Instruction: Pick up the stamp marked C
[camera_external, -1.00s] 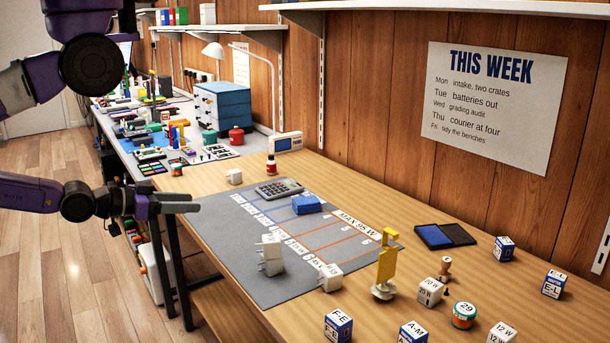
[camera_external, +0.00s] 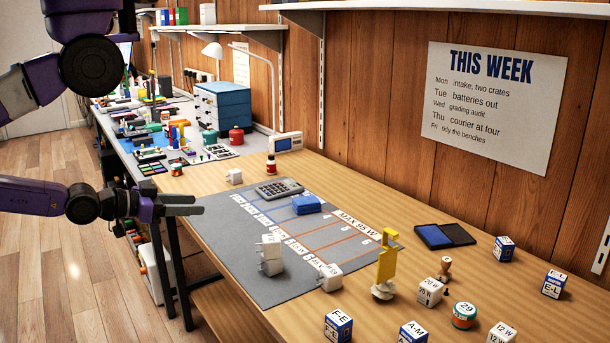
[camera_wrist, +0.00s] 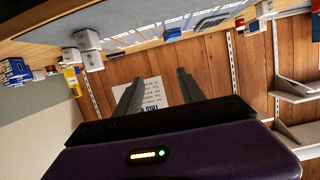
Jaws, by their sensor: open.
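A small stamp with a wooden knob handle (camera_external: 445,266) stands upright on the bench at the right in the external view. No letter can be read on it, so I cannot tell whether it is the one marked C. My gripper (camera_external: 200,204) is at the left, over the bench's front edge area, far from the stamp. Its two fingers are apart with nothing between them. In the wrist view the gripper (camera_wrist: 158,88) points toward the wooden wall. I cannot make out the stamp there.
An ink pad (camera_external: 436,236) lies behind the stamp. A white block marked 20 W (camera_external: 430,291), a round tin marked 29 (camera_external: 464,315) and a yellow upright piece (camera_external: 387,262) stand close around it. White plugs (camera_external: 271,254) and a calculator (camera_external: 279,189) are on the grey mat (camera_external: 240,270).

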